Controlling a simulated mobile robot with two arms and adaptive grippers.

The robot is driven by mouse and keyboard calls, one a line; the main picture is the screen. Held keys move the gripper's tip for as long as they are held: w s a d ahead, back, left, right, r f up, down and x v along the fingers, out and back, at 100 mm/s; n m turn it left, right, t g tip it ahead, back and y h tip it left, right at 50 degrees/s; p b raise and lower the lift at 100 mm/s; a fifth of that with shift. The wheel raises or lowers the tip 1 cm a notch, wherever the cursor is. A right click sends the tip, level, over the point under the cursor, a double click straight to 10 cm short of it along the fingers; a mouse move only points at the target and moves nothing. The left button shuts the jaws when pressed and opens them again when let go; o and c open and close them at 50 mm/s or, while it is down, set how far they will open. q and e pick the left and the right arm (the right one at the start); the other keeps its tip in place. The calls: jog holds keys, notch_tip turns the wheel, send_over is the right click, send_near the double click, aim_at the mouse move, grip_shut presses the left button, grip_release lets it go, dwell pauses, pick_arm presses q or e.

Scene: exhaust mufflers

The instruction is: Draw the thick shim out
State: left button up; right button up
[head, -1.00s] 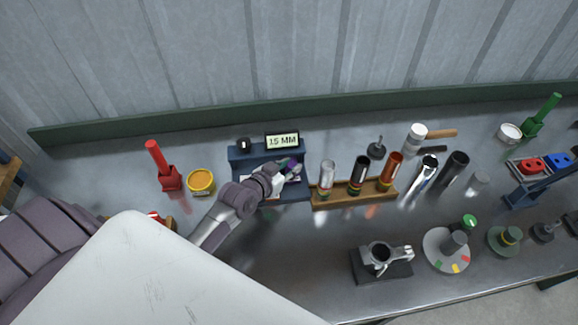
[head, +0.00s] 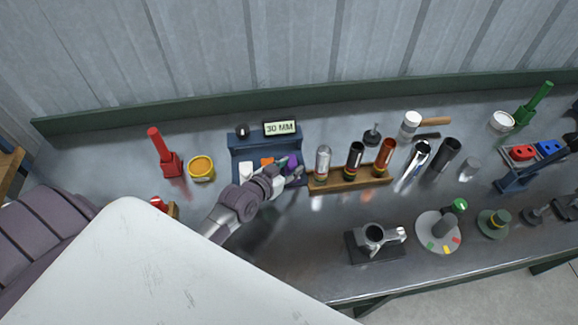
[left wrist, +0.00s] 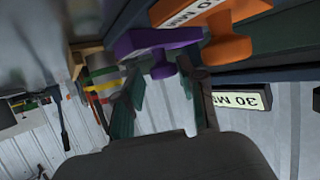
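A dark blue rack (head: 240,151) stands at the back left of the bench with a sign (head: 282,128) reading 30 MM. It holds a white piece (head: 246,172), an orange piece (head: 267,161) and a purple piece (head: 291,161) in a row. My left gripper (head: 294,170) is at the purple piece, at the rack's right end. In the left wrist view the fingers (left wrist: 160,88) are apart, with the stem of the purple piece (left wrist: 150,42) at or just beyond the tips; contact cannot be told. The orange piece (left wrist: 228,50) is right of it. My right gripper is not in view.
A wooden rack (head: 348,186) with three tubes stands close right of the blue rack. A yellow tub (head: 201,168) and a red tool (head: 166,155) stand left. Bare bench (head: 310,235) lies in front of the wooden rack.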

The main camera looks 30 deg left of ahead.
pick_arm(q)
jog(key=v, duration=1.2)
jog(key=shift+a, duration=0.1)
dwell(0.4)
